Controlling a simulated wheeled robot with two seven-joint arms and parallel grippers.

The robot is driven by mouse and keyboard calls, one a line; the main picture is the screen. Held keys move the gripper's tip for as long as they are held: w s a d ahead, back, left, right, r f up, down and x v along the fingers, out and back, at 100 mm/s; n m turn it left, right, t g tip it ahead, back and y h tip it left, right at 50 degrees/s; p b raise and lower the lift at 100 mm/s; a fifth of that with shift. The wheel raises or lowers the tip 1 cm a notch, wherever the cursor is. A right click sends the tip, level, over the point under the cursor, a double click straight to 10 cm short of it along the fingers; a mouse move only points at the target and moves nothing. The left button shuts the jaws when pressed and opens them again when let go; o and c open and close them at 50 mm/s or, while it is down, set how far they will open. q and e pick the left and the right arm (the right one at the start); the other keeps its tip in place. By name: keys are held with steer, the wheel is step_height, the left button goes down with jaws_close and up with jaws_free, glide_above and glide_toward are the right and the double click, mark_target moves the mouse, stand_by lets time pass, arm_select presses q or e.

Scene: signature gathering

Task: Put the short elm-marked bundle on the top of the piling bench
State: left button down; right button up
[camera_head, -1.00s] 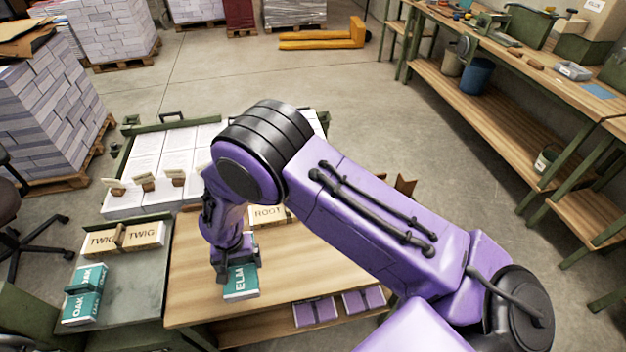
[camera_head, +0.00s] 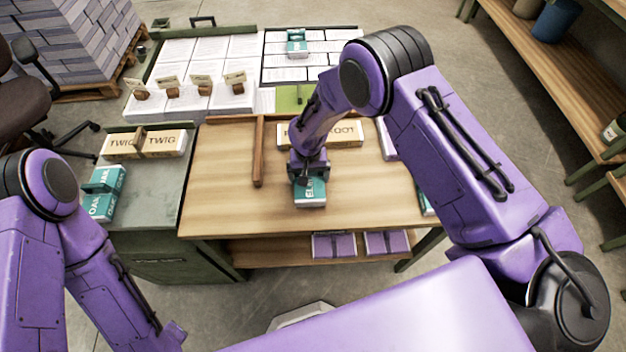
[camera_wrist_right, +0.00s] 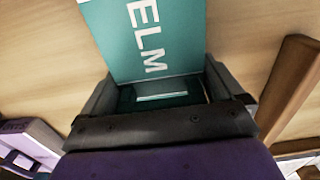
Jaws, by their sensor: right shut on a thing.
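The teal-and-white elm-marked bundle (camera_head: 311,195) is over the middle of the wooden bench top (camera_head: 225,205). It also shows in the right wrist view (camera_wrist_right: 152,40), its ELM label facing up. My right gripper (camera_head: 309,168) is shut on the bundle's far end. In the wrist view the jaws (camera_wrist_right: 165,98) close around a teal part of it. I cannot tell whether the bundle touches the wood or hangs just above it. My left arm shows at the left, but its gripper is out of the picture.
A wooden bar (camera_head: 258,150) lies left of the bundle. TWIG (camera_head: 160,144) and OAK (camera_head: 103,192) bundles are on the side table (camera_head: 150,220). Purple bundles (camera_head: 335,245) sit on the lower shelf. Bare wood lies left and right.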

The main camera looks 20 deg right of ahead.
steer(key=shift+w, duration=0.15)
steer(key=shift+a+f, duration=0.1)
steer(key=shift+f, duration=0.1)
steer(key=o, duration=0.9)
steer(key=shift+c, duration=0.2)
steer(key=shift+r+p, duration=0.4)
step_height(320, 180, up, 12)
steer(key=shift+f+b, duration=0.15)
steer(key=shift+b, duration=1.05)
